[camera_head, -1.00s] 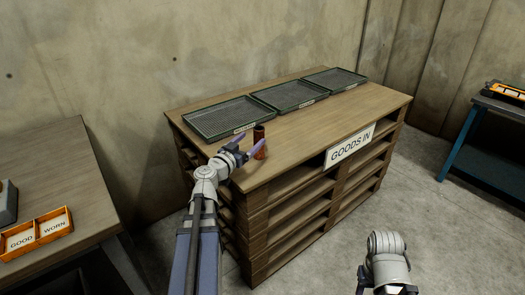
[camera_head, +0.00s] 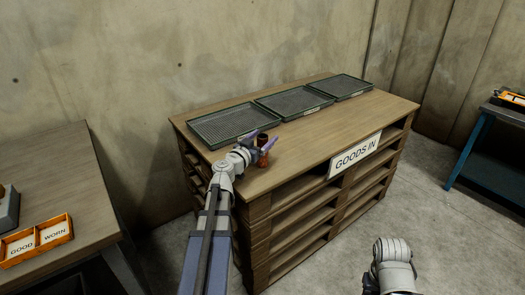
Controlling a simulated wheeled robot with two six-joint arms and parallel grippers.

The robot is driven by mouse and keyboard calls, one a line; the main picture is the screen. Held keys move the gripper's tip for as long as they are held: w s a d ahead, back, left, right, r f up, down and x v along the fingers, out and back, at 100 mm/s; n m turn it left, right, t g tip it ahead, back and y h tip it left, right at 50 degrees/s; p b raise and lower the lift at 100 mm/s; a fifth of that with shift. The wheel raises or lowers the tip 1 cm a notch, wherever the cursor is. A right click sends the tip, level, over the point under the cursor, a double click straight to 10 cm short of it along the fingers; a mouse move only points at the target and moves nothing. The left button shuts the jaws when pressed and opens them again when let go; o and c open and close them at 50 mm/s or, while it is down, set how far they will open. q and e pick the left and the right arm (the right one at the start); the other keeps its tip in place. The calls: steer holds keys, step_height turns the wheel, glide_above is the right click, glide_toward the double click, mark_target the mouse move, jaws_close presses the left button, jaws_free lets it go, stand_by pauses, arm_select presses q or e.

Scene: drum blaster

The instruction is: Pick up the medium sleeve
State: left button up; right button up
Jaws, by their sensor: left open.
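The sleeve (camera_head: 263,158) is a small reddish-brown cylinder standing upright on the wooden goods-in stack near its front left corner. My left gripper (camera_head: 262,146) is open, with its purple fingers reaching to the sleeve. One finger shows on the left and behind it, the other crosses in front of or beside it. I cannot tell whether the fingers touch it. The sleeve is partly hidden by the fingers. My right arm (camera_head: 391,262) shows at the lower right, but its gripper fingers are not in view.
Three dark green mesh trays (camera_head: 229,137) line the back of the stack. A GOODS IN sign (camera_head: 355,155) hangs on its front edge. A table (camera_head: 62,180) at left holds an orange GOOD/WORN box (camera_head: 38,240). A blue bench (camera_head: 490,145) stands at right. The stack's right top is clear.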

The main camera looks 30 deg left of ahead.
arm_select(q)
steer(key=w, duration=0.2)
steer(key=shift+w, duration=0.4)
steer(key=shift+s, duration=0.1)
jaws_close()
stand_by(1.0)
